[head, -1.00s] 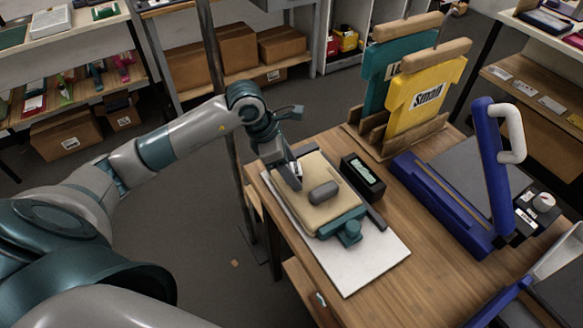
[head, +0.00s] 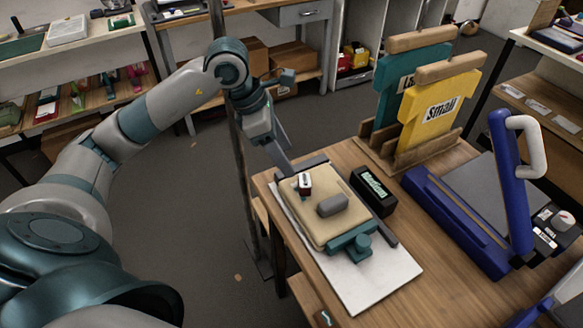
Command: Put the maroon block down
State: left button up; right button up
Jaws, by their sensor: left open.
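The maroon block (head: 304,186) is small, with a pale upper face and a dark red side. It rests on the beige pad (head: 325,229) of a teal-framed device, near the pad's back left edge. A grey rounded block (head: 332,205) lies beside it on the same pad. My left gripper (head: 283,160) is open, above and behind the maroon block to the left, and appears clear of it. One finger shows plainly; the other is mostly hidden. My right gripper is not in view.
A white board (head: 385,282) lies under the device on the wooden table. A black labelled box (head: 373,190) stands to its right. Yellow (head: 432,110) and teal shirt-shaped boards stand behind. A blue press (head: 455,218) with a raised handle is at right.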

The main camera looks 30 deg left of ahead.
pick_arm(q)
jog(key=shift+v, duration=0.9)
